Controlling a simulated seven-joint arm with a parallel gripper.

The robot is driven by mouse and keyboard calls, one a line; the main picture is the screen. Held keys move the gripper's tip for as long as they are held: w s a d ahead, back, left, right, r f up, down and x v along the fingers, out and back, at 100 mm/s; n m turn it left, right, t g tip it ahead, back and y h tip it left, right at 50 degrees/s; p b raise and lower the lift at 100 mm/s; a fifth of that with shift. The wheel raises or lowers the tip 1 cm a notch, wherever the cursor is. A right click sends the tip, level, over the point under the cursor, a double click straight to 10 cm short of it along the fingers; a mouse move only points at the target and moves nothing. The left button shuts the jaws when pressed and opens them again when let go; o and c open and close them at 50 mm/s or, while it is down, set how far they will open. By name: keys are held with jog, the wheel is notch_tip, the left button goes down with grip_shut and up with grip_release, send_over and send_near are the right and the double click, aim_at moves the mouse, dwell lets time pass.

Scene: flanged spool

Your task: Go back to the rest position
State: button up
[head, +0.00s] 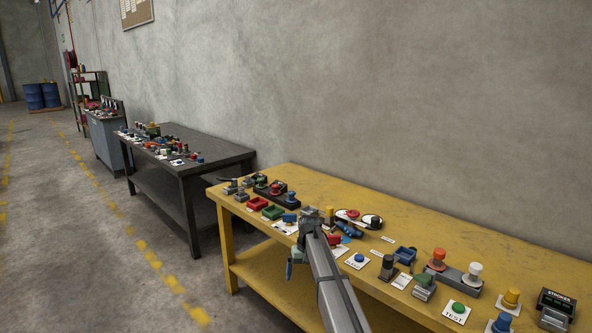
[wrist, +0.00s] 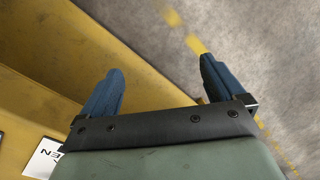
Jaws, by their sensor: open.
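My gripper (wrist: 161,65) shows in the wrist view with its two blue fingers wide apart and nothing between them. Below the fingers the wrist view shows the yellow table's front part and the grey floor. In the head view my arm reaches in from the bottom, over the front of the yellow table (head: 232,262). A small blue finger part (head: 289,270) hangs at the arm's left, by the table's front edge. The rest of the gripper is hard to make out there.
Many small parts and white cards stand along the tabletop: red bin (head: 257,203), green bin (head: 273,212), orange-topped part (head: 437,257), white-topped part (head: 474,270). A dark table (head: 225,150) stands farther back. A concrete wall runs behind. The floor aisle (head: 100,270) at left is clear.

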jog(key=s+d+f+m+g, duration=0.1)
jog(key=s+d+f, duration=0.3)
jog(key=s+f, duration=1.05)
jog(key=s+d+f+g, duration=0.2)
jog(key=s+d+f, duration=0.2)
jog(key=s+f, duration=1.05)
jog(key=s+d+f+g, duration=0.1)
jog(key=s+d+f, duration=0.1)
jog(key=s, duration=1.7)
jog(key=s+d+f+m+g+h, duration=0.1)
jog(key=s+d+f, duration=0.2)
jog(key=s, duration=1.5)
jog(key=shift+s+d+f+g, duration=0.3)
jog(key=shift+s+d+g, duration=0.1)
jog(key=shift+d, duration=0.4)
jog(key=shift+c, duration=0.2)
